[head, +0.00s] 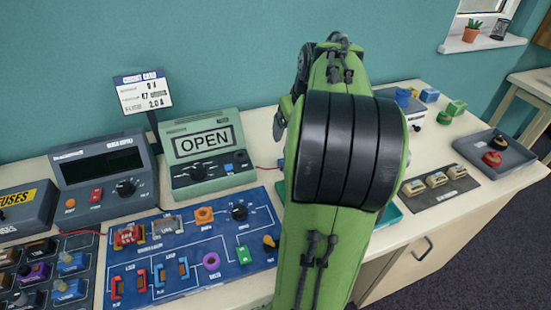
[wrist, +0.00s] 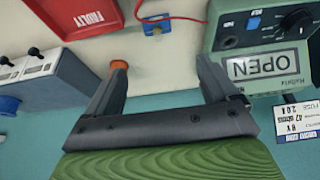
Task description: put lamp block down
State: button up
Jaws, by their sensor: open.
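My gripper (wrist: 164,78) is open in the wrist view, with nothing between its fingers. The arm hides it in the head view. An orange round piece (wrist: 119,64) shows beside the left fingertip; I cannot tell whether they touch or whether it is the lamp block. A small blue block (wrist: 155,27) with a wire lies beyond the fingers, between the red tray and the meter. In the head view, a yellow-orange bulb-like piece (head: 269,241) sits at the right of the blue circuit board (head: 215,270). I cannot tell for sure which piece is the lamp block.
A green meter reading OPEN (head: 208,150) stands behind the board, also in the wrist view (wrist: 265,35). A red FAULTY tray (wrist: 75,15) is in the wrist view. A grey tray (head: 512,150) and several small blocks (head: 430,95) are at the right. My arm covers the middle.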

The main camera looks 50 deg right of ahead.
jog(key=b+x, duration=0.2)
jog(key=x, duration=0.3)
jog(key=b+x, duration=0.2)
jog(key=x, duration=0.3)
jog(key=s+b+x, duration=0.1)
jog(key=x, duration=0.4)
jog(key=shift+w+f+b, duration=0.1)
jog(key=shift+f+b, duration=0.15)
jog(key=shift+b, duration=0.15)
jog(key=shift+a+r, duration=0.1)
jog(key=shift+r, duration=0.05)
